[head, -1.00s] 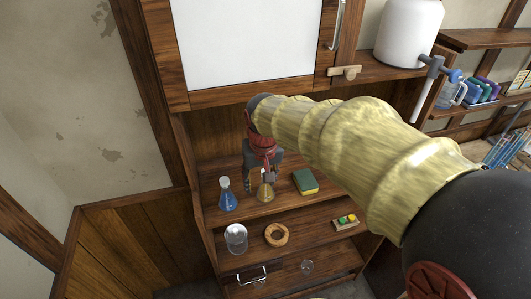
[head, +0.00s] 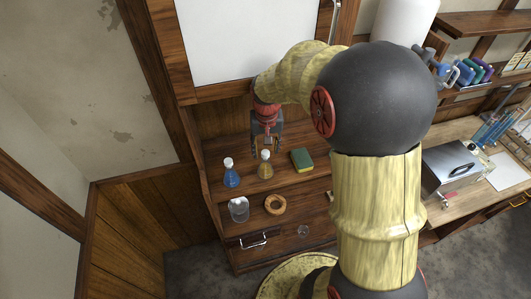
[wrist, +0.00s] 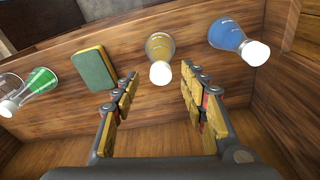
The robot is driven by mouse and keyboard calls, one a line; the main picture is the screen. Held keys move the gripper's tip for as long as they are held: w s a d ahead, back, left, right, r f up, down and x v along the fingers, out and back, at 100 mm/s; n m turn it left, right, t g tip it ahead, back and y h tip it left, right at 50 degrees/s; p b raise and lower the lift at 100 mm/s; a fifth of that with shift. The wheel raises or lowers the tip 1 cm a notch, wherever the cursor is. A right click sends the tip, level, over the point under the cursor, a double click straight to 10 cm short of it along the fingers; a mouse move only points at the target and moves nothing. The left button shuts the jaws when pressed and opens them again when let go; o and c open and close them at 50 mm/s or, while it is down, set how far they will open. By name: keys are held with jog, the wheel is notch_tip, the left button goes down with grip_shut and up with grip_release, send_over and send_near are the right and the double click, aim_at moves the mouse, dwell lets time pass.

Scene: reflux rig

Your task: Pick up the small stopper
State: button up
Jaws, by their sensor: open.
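A conical flask with yellow liquid (head: 265,171) stands on the upper shelf, with a white stopper (head: 265,154) in its mouth. In the wrist view, this white stopper (wrist: 161,73) shows between the open fingers of my gripper (wrist: 160,84), apart from both. In the head view, my gripper (head: 267,147) points down just above and behind the flask. A blue flask (head: 231,178) beside it to the left also has a white stopper (head: 228,162). I cannot tell which stopper is the small one.
A green and yellow sponge (head: 302,160) lies right of the flasks. A glass beaker (head: 238,209) and a cork ring (head: 275,204) sit on the shelf below. The wrist view shows a green flask (wrist: 42,80) at the left. Wooden panels close in the shelf.

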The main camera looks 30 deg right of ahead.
aim_at(266, 152)
jog(key=f, duration=0.3)
jog(key=shift+w+f, duration=0.15)
jog(key=shift+w, duration=0.05)
jog(key=shift+c, duration=1.2)
jog(key=c, duration=0.6)
